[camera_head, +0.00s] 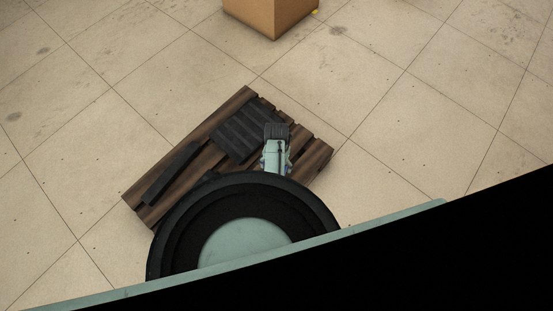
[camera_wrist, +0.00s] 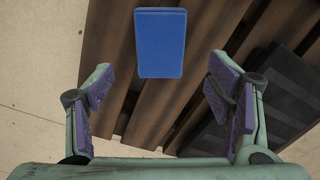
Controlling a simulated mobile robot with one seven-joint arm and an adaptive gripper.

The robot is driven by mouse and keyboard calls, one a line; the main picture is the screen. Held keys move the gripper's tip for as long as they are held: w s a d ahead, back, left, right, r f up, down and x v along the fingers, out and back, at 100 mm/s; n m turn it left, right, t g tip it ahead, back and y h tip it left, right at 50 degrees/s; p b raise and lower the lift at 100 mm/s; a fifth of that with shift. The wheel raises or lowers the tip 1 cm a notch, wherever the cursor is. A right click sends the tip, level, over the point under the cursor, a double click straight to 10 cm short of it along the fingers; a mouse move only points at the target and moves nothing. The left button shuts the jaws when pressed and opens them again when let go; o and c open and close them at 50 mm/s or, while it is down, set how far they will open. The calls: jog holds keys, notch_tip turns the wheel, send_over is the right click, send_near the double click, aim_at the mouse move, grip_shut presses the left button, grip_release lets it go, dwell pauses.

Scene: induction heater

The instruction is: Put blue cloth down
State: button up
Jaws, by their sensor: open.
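The blue cloth (camera_wrist: 161,43) shows in the wrist view as a flat blue rectangle over the brown wooden pallet (camera_wrist: 118,50). It lies ahead of my gripper (camera_wrist: 160,95), between the lines of the two fingers and apart from both. My gripper is open, with purple pads facing each other and nothing between them. I cannot tell whether the cloth touches the slats. In the head view the pallet (camera_head: 150,200) lies on the floor, partly hidden by my own body. The cloth cannot be made out there.
A black ribbed object (camera_head: 247,130) and a long black bar (camera_head: 171,173) lie on the pallet. The ribbed object is at the right in the wrist view (camera_wrist: 280,85). A cardboard box (camera_head: 268,15) stands at the top of the head view. The tiled floor around is clear.

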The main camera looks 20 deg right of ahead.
jog(key=shift+r, duration=2.2)
